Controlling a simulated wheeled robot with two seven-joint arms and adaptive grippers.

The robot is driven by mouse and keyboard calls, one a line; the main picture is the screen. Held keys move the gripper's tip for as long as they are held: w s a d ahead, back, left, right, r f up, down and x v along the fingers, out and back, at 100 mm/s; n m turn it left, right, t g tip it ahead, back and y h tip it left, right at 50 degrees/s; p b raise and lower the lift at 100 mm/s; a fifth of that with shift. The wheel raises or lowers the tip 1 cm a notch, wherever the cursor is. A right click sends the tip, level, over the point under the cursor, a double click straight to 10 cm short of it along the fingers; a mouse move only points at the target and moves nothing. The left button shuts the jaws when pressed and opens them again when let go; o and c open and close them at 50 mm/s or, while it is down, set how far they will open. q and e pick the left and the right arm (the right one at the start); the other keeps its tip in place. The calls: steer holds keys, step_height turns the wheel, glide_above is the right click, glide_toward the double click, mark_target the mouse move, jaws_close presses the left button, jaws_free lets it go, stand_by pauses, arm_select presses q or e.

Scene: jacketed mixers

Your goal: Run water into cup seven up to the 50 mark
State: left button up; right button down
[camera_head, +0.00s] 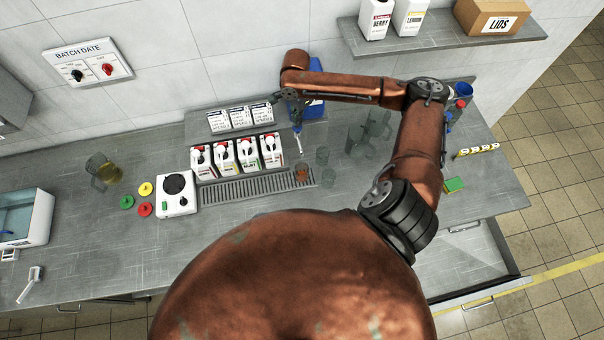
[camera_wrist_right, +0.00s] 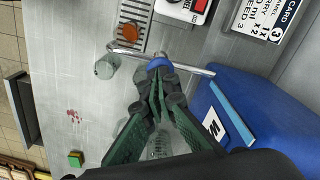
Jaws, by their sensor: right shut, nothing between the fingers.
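A blue water dispenser (camera_head: 314,104), marked W in the wrist view (camera_wrist_right: 255,105), stands at the back of the counter. Its metal spout (camera_wrist_right: 190,68) carries a blue part (camera_wrist_right: 158,63). My right gripper (camera_wrist_right: 158,80) is shut and empty, its tips close to that blue part; I cannot tell if they touch. In the head view this gripper (camera_head: 297,126) is over the spout. A clear cup (camera_wrist_right: 107,66) stands near the spout's end, and a cup with orange liquid (camera_wrist_right: 130,32) stands beyond it. No cup number is readable. My left gripper is not in view.
Several red-capped containers (camera_head: 222,158) stand behind a drain grate (camera_head: 245,188). Clear jugs (camera_head: 375,130) stand right of the dispenser. A white scale (camera_head: 177,195) and coloured lids (camera_head: 145,209) lie left. The front right counter holds a green sponge (camera_head: 453,184).

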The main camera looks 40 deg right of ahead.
steer(key=shift+f, duration=1.1)
stand_by(0.4)
step_height(320, 180, up, 3)
steer(key=p, duration=0.4)
steer(key=shift+r, duration=0.2)
steer(key=shift+r, duration=1.9)
steer(key=shift+f, duration=0.1)
